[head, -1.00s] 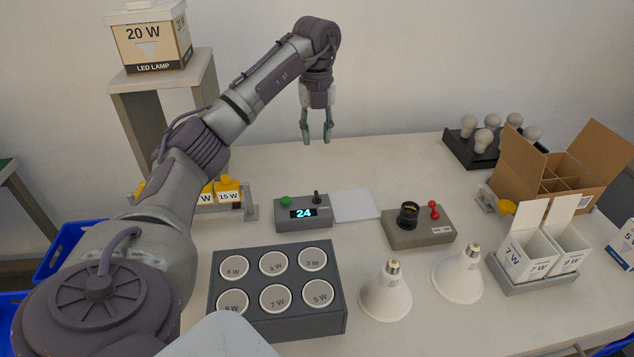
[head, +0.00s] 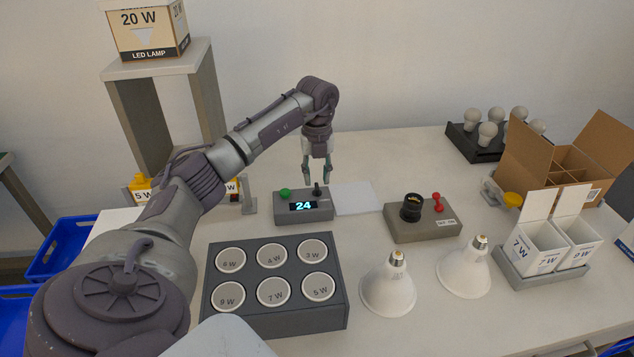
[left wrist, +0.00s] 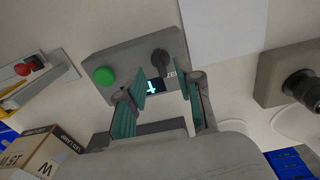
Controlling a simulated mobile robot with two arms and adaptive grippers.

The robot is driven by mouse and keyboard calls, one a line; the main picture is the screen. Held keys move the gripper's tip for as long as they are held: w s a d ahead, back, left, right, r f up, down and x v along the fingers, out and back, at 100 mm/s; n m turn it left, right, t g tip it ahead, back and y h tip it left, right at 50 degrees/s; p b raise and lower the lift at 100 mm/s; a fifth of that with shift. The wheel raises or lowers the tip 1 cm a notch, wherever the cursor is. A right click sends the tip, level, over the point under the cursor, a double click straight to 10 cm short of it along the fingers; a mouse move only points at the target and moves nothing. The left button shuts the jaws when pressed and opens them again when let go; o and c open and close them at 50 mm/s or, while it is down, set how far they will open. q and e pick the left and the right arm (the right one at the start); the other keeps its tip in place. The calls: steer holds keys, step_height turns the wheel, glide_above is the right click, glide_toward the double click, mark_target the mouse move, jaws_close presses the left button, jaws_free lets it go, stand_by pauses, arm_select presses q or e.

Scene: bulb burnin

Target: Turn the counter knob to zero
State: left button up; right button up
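The counter box (head: 303,208) is a grey box on the table with a lit display (head: 303,205) reading 24. It has a green button (head: 284,193) on its left and a small dark knob (head: 317,190) on its right. In the left wrist view the knob (left wrist: 161,62) stands beyond the fingertips, near partly hidden lettering. My left gripper (head: 317,180) points down just above the knob end of the box. Its two fingers are apart with nothing between them in the left wrist view (left wrist: 168,92). My right gripper is not in view.
A white sheet (head: 355,198) lies right of the counter. A grey socket box (head: 423,226) with a red lever stands further right. A rack of labelled round cups (head: 275,285) and two bulbs (head: 388,285) are in front. An open carton (head: 560,150) stands at right.

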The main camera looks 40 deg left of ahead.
mark_target(317, 189)
arm_select(q)
steer(key=shift+f, duration=1.45)
steer(key=shift+c, duration=0.3)
jaws_close()
